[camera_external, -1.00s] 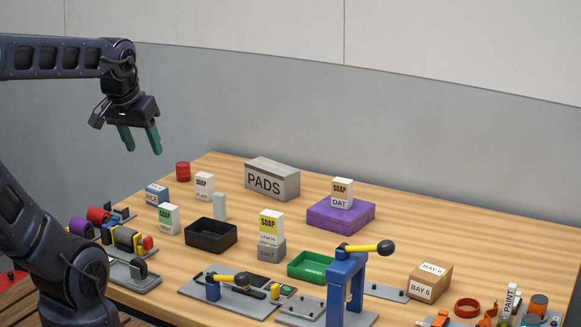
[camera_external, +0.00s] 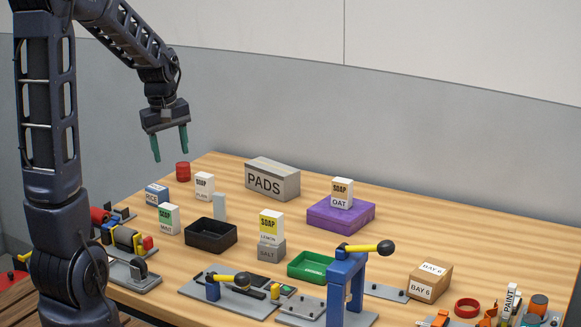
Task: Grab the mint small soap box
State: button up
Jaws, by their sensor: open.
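The mint small soap box (camera_external: 168,219) is a white box with a green band reading SOAP and the word MINT below. It stands upright on the wooden table at the left, left of a black tray. My gripper (camera_external: 170,155) has green fingers pointing down, apart and empty. In the picture it is above the mint box, over the table's far left part; its exact depth is hard to tell. The mint box is fully in view from the front.
A blue RICE box (camera_external: 157,194) and a plain soap box (camera_external: 204,186) stand close behind the mint box. The black tray (camera_external: 211,235) is at its right. A red cylinder (camera_external: 183,171) stands farther back. Motor-like parts (camera_external: 128,240) lie at the left front.

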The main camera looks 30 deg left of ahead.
aim_at(168, 206)
jog(key=w+a+f+n, duration=0.2)
jog(key=f, duration=0.2)
jog(key=w+a+f+n+g, duration=0.1)
jog(key=w+a+f+n, duration=0.1)
jog(key=w+a+f, duration=0.1)
jog(key=w+a+f+n, duration=0.1)
jog(key=w+a+f, duration=0.1)
jog(key=f, duration=0.3)
jog(key=shift+w+a+n+g, duration=0.25)
jog(key=shift+w+n+g, duration=0.05)
jog(key=shift+w+n, duration=0.1)
jog(key=shift+w+a+f, duration=0.1)
jog(key=shift+f, duration=0.25)
notch_tip(168, 206, down, 5)
jog(key=shift+f, duration=0.15)
jog(key=shift+a+f, duration=0.2)
jog(key=shift+f, duration=1.15)
jog(key=shift+a+f, duration=0.2)
jog(key=shift+f, duration=1.1)
jog(key=c, duration=1.1)
jog(key=shift+r, duration=0.15)
